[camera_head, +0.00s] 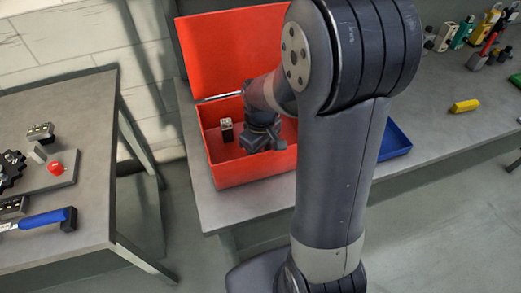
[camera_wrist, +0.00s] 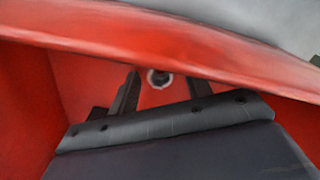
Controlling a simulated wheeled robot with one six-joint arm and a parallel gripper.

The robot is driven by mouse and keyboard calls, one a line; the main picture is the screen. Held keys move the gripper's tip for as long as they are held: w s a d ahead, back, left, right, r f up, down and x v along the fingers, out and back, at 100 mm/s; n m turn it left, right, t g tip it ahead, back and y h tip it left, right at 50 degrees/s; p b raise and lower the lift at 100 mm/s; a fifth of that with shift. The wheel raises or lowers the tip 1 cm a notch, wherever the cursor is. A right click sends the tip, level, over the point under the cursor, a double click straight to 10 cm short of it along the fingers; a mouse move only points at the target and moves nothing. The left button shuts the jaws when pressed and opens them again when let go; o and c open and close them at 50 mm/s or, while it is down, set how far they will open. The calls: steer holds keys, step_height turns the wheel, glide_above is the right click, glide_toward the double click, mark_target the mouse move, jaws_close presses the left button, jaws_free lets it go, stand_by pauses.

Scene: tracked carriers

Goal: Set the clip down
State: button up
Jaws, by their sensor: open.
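My gripper (camera_head: 262,143) is down inside the open red toolbox (camera_head: 250,171), near its front wall. In the wrist view its two dark fingers (camera_wrist: 162,84) stand apart. A small black and silver block (camera_head: 227,130) stands in the box to the left of my gripper. Part of the box floor is hidden behind my arm.
The box's raised lid (camera_head: 225,50) stands behind my gripper. A blue tray (camera_head: 397,143) sits right of my arm, with a yellow block (camera_head: 465,106) farther right on the bench. The left table (camera_head: 85,110) holds a red button (camera_head: 56,168) and a blue-handled tool (camera_head: 45,219).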

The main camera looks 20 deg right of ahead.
step_height(320, 180, up, 12)
steer(key=shift+r+p, duration=0.2)
steer(key=shift+p, duration=0.2)
steer(key=shift+s, duration=0.15)
